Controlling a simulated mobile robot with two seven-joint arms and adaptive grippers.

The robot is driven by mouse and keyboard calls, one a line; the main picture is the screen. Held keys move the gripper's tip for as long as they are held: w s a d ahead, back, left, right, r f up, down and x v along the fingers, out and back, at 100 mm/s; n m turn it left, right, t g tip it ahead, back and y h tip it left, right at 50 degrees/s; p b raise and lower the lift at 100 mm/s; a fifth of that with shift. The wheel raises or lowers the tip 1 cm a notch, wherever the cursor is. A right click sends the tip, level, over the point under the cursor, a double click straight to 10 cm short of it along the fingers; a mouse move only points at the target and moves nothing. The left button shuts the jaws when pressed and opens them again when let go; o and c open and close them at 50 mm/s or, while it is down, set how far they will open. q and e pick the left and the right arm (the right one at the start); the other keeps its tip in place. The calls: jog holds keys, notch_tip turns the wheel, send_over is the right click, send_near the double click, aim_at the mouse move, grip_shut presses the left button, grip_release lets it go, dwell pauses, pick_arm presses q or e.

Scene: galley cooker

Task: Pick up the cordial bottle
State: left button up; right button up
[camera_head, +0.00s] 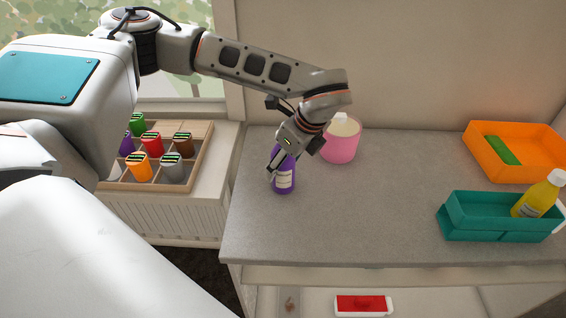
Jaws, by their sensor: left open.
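A purple bottle (284,181) with a pale label stands upright on the grey counter, left of its middle; it looks like the cordial bottle. My left gripper (281,163) points down at it from above and is open. One finger is at the bottle's left side. The gripper hides the bottle's top, and I cannot tell whether the fingers touch it. My right gripper is not in view.
A pink pot (341,146) with something white in it stands close behind the gripper. A teal caddy (481,226) with a yellow bottle (537,196) and an orange tray (491,164) are at the right. The counter's middle (370,215) is clear. A wooden rack (197,170) of coloured jars is at the left.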

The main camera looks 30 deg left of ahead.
pick_arm(q)
jog(key=shift+a+f, duration=0.2)
jog(key=shift+f, duration=0.25)
jog(key=c, duration=1.5)
jog(key=shift+r, duration=0.1)
